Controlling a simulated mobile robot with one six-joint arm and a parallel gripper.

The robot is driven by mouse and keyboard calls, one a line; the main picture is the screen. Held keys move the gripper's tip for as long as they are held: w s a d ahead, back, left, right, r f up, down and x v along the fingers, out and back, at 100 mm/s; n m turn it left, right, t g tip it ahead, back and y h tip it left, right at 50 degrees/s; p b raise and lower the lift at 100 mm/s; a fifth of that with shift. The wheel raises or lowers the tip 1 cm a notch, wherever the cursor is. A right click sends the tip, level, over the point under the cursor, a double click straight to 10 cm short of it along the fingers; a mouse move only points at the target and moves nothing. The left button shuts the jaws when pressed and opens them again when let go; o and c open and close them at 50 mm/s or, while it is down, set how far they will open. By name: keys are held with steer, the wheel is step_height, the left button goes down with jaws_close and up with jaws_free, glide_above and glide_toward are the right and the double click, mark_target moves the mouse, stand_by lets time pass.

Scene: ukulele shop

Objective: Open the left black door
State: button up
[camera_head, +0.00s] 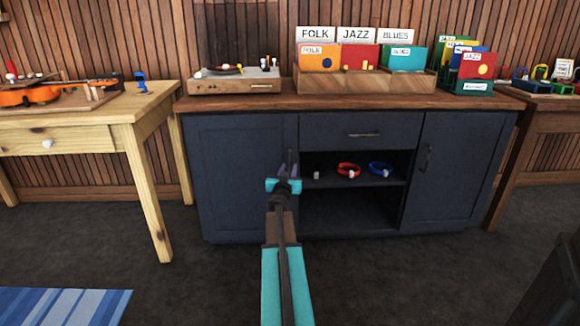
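The left black door (238,185) is the dark, navy-looking left front of a wooden-topped cabinet. It looks closed. Its upright handle (291,158) is near the door's right edge, partly hidden by my gripper. My gripper (288,168) is in front of that edge, with its fingers spread apart and pointing at the handle. The tips look close to the handle's lower part. I cannot tell whether they touch it or stand around it. Nothing is visibly held.
The cabinet has a drawer (362,132), open shelves with a red ring (348,170) and blue ring (380,169), and a closed right door (452,170). A turntable (235,80) and record crate (365,83) stand on top. A pale wooden table (85,125) is at left. Carpet in front is clear.

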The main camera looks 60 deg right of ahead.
mark_target(290, 164)
steer(key=shift+b+x, duration=0.7)
steer(key=shift+x, duration=1.95)
